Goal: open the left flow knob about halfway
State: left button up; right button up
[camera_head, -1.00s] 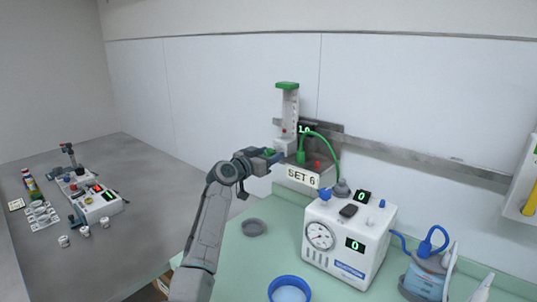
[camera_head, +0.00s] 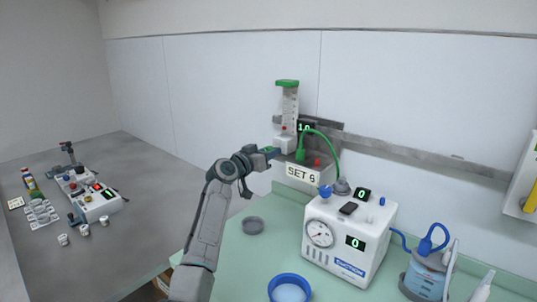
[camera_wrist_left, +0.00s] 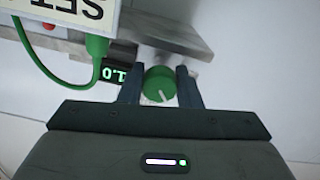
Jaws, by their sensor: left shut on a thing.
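The green flow knob (camera_wrist_left: 160,84) with a white pointer line sits between the two dark fingers of my left gripper (camera_wrist_left: 160,92) in the wrist view. The gripper is shut on it. In the head view my left gripper (camera_head: 270,151) is at the base of the clear flow tube (camera_head: 289,103), which has a green cap. A small display (camera_wrist_left: 119,75) beside the knob reads 1.0; it also shows in the head view (camera_head: 305,127). My right gripper is not in view.
A green hose (camera_head: 329,141) loops beside the flow tube. A metal rail (camera_head: 420,160) runs along the wall. A white pump unit with a gauge (camera_head: 348,238), a grey dish (camera_head: 253,225) and a blue-rimmed bowl (camera_head: 289,287) stand on the green counter (camera_head: 240,262).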

pick_arm(q)
jog(key=shift+n, duration=2.3)
jog(key=o, duration=0.7)
jog(key=shift+c, duration=0.2)
jog(key=o, duration=0.3)
jog(key=shift+s+d, duration=0.15)
